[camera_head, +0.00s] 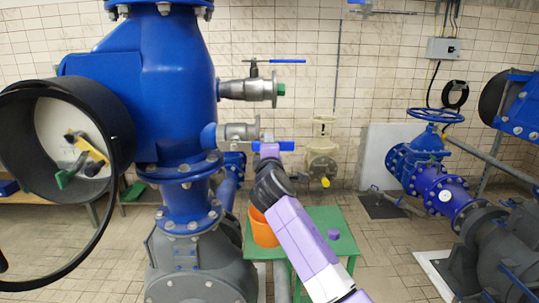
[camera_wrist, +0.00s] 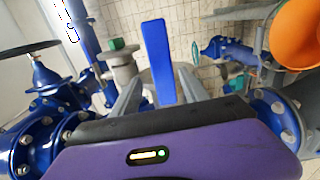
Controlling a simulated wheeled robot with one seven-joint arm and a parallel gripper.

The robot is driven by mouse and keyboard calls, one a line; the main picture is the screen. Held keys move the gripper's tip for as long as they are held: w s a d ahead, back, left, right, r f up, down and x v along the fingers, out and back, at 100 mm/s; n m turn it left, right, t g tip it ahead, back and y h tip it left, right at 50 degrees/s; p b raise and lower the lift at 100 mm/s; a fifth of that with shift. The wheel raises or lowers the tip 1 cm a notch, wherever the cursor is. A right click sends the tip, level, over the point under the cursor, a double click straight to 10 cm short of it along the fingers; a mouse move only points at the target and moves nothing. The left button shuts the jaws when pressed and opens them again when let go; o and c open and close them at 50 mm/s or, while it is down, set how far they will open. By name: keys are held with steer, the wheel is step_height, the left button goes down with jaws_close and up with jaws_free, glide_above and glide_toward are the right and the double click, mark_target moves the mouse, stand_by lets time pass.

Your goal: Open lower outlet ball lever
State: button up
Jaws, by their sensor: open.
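The lower outlet valve (camera_head: 238,131) is a grey metal body on the side of the large blue pipe. Its blue lever (camera_head: 287,146) points to the right in the head view, partly hidden by my gripper (camera_head: 268,150). In the wrist view the blue lever (camera_wrist: 158,58) stands between the two grey fingers of my gripper (camera_wrist: 160,82). The fingers are apart, one on each side of the lever; whether either touches it I cannot tell.
The upper outlet valve (camera_head: 250,89) with its own blue lever (camera_head: 287,61) sits above. A green table (camera_head: 322,218) below holds an orange bucket (camera_head: 263,230) and a purple piece (camera_head: 333,234). Blue pipework (camera_head: 437,186) stands at right.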

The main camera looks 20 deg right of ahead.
steer(key=shift+v, duration=2.15)
steer(key=s+a+r+m+t+y, duration=0.1)
steer(key=a+r+m+t+y, duration=0.15)
steer(key=a+r, duration=0.2)
steer(key=s+a+f+m+t+y, duration=0.1)
steer(key=s+a+f+m+y, duration=0.15)
steer(key=s+f, duration=0.55)
steer(key=s+a+f+m+y, duration=0.1)
steer(key=s+a+f+m, duration=0.15)
steer(key=s+f, duration=0.6)
steer(key=s+d+f+m+g, duration=0.1)
steer(key=s+f, duration=0.3)
steer(key=s, duration=1.1)
steer(key=s+d+f+m+g+b, duration=0.1)
steer(key=s+d+f+m+g, duration=0.1)
steer(key=s, duration=1.4)
steer(key=s+d+f+m+g+b, duration=0.1)
steer(key=s+f, duration=0.5)
steer(key=s, duration=1)
steer(key=d+m+g, duration=0.1)
steer(key=m+g, duration=0.1)
steer(key=m, duration=0.1)
steer(key=shift+s+f, duration=0.25)
